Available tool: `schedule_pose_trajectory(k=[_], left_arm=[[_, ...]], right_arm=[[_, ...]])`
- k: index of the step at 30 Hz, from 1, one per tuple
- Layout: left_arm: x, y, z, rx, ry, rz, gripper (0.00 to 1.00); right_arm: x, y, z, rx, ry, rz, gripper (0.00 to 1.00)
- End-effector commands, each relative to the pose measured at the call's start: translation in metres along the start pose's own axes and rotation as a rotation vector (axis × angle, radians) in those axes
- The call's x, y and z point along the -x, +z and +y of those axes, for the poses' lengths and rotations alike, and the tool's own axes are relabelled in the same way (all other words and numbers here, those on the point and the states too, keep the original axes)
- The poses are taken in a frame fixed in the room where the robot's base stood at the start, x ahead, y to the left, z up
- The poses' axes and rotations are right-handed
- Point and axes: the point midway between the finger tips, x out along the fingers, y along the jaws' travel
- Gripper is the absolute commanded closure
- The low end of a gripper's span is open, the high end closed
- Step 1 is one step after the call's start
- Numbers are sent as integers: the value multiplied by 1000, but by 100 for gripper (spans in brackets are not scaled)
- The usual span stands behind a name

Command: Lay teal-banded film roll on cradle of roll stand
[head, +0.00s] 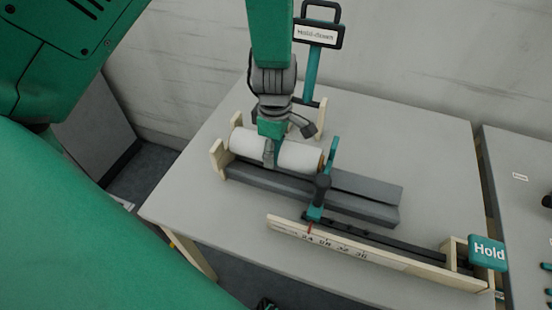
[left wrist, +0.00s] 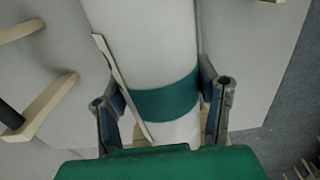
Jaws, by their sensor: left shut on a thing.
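The white film roll (head: 300,157) lies lengthwise over the grey-bedded roll stand (head: 360,205), near its left wooden posts. My left gripper (head: 272,150) comes down on the roll from above, with its fingers on either side. In the left wrist view the roll (left wrist: 140,40) runs between the two fingers (left wrist: 163,105), and its teal band (left wrist: 168,97) shows between them. The gripper is shut on the roll. The cradle under the roll is mostly hidden, so I cannot tell whether the roll touches it. My right gripper is not clearly visible.
A teal slide with a black knob (head: 322,185) stands at the roll's right end. A scaled wooden rail (head: 350,248) runs along the front to a teal Hold sign (head: 488,252). A Hold-down sign (head: 316,35) stands behind. The table's right rear (head: 420,140) is clear.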

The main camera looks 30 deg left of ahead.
Motion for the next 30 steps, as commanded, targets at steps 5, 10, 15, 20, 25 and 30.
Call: schedule_pose_trajectory(k=[5, 10, 15, 20, 25, 30], left_arm=[[-22, 0, 0, 0, -2, -1, 95], [-36, 0, 0, 0, 0, 0, 95], [-35, 0, 0, 0, 1, 0, 95], [-39, 0, 0, 0, 0, 0, 95], [-44, 0, 0, 0, 0, -1, 95], [-43, 0, 0, 0, 0, 0, 23]], right_arm=[[-2, 0, 0, 0, 0, 0, 100], [-3, 0, 0, 0, 0, 0, 100], [-2, 0, 0, 0, 0, 0, 100], [-3, 0, 0, 0, 0, 0, 100], [-4, 0, 0, 0, 0, 0, 100], [-4, 0, 0, 0, 0, 0, 100]])
